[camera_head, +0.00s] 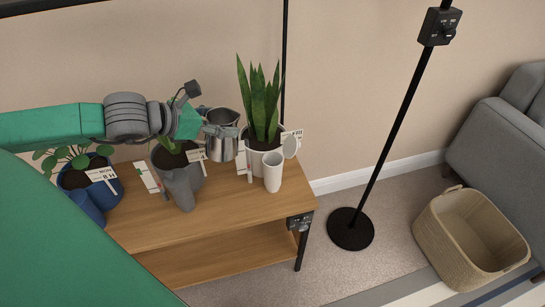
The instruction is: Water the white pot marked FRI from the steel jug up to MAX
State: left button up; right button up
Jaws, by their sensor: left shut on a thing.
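The steel jug (222,143) is upright at the back of the wooden shelf, between the grey pot and the white pot. My left gripper (207,129) is shut on the jug from its left side. I cannot tell whether its base touches the shelf top. The white pot (254,158) stands just right of the jug with a tall snake plant (260,103) in it. The water level and MAX mark cannot be seen. My right gripper is out of view.
A grey pot (180,182) and a blue pot (86,200), both planted and tagged, stand left on the wooden shelf (225,210). A black lamp stand (351,229) and a woven basket (447,247) are on the floor to the right.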

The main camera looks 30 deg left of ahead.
aim_at(235, 116)
pick_arm(q)
jog(key=shift+w+d+r, duration=0.2)
jog(key=shift+w+d, duration=0.05)
jog(key=shift+w+d+f+g+y+b, duration=0.2)
jog(key=shift+f+g+y+b, duration=0.2)
jog(key=shift+g+b, duration=0.15)
jog(key=shift+w+d+f+m+g+y+b, duration=0.2)
jog(key=shift+w+d+m+g+y+b, duration=0.15)
jog(key=shift+b, duration=0.2)
jog(key=shift+w+d+r+g, duration=0.15)
jog(key=shift+w+r+g, duration=0.15)
jog(key=shift+r, duration=0.05)
jog(key=shift+w+d+r+g+y+p, duration=0.3)
jog(key=shift+d+g+y+p, duration=0.05)
jog(key=shift+g+y, duration=0.15)
jog(key=shift+w+d+f+m+g+y+p, duration=0.15)
jog(key=shift+w+d+f+m+g+y, duration=0.25)
jog(key=shift+f+g+y, duration=0.4)
jog(key=shift+w+d+f+m+g+y+p, duration=0.15)
jog(key=shift+w+d+f+g+y, duration=0.2)
jog(key=shift+w+f+g+y, duration=0.45)
jog(key=shift+d+f+g+y, duration=0.1)
jog(key=shift+f+g+y, duration=0.2)
jog(key=shift+g, duration=0.3)
jog(key=shift+d+f+g+y, duration=0.15)
jog(key=shift+g+y, duration=0.1)
jog(key=shift+g, duration=0.35)
